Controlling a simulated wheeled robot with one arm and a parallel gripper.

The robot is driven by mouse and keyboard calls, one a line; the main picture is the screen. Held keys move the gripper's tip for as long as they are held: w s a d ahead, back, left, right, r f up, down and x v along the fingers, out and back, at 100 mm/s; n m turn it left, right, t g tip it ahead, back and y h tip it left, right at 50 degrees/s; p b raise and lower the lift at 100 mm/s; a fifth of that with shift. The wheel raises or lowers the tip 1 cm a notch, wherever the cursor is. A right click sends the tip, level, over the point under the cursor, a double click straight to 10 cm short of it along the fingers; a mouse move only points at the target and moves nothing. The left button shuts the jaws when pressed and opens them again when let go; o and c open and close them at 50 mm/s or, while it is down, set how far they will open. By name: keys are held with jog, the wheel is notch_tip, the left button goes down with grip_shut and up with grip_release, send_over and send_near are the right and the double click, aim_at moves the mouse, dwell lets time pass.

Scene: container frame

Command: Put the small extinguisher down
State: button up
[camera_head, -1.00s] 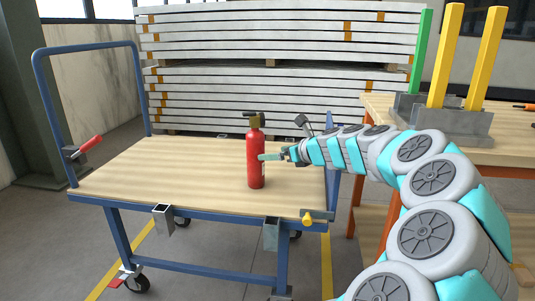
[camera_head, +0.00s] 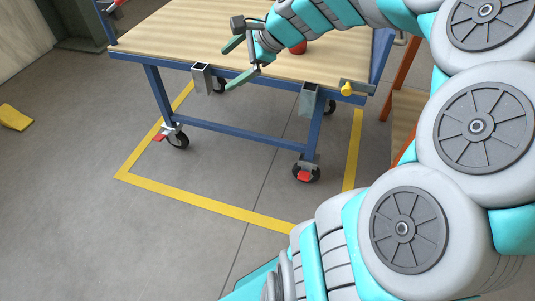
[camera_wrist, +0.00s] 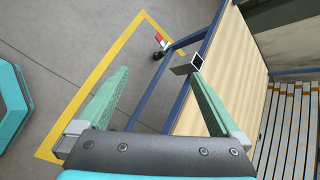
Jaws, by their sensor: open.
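My gripper (camera_head: 238,62) is open and empty above the front edge of the cart, its two green fingers spread apart. In the wrist view its fingers (camera_wrist: 158,74) have only floor and cart frame between them. The small red extinguisher (camera_head: 299,48) is mostly hidden behind my arm in the head view. Only a red piece of its lower body shows, over the wooden cart top (camera_head: 185,35). My gripper is to the left of it and apart from it. The extinguisher is not visible in the wrist view.
The blue cart frame has square metal sockets (camera_head: 201,78) at its front edge and a yellow knob (camera_head: 347,89) at its right corner. A yellow floor line (camera_head: 215,206) runs around the cart. Floor in front is clear. An orange-legged bench (camera_head: 405,66) stands to the right.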

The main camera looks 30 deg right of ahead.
jog(key=s+a+f+n+g, duration=0.55)
jog(key=s+a+n, duration=0.35)
jog(key=s+a, duration=0.2)
jog(key=s+d+f+n+g+h, duration=0.1)
jog(key=s+f+n+g+h, duration=0.1)
jog(key=s+n, duration=0.3)
jog(key=s+f+n+g+h, duration=0.2)
jog(key=s+n, duration=0.4)
jog(key=s, duration=0.8)
notch_tip(320, 180, down, 3)
jog(key=shift+d+r+h, duration=0.15)
jog(key=shift+d+h, duration=0.2)
jog(key=shift+h, duration=0.15)
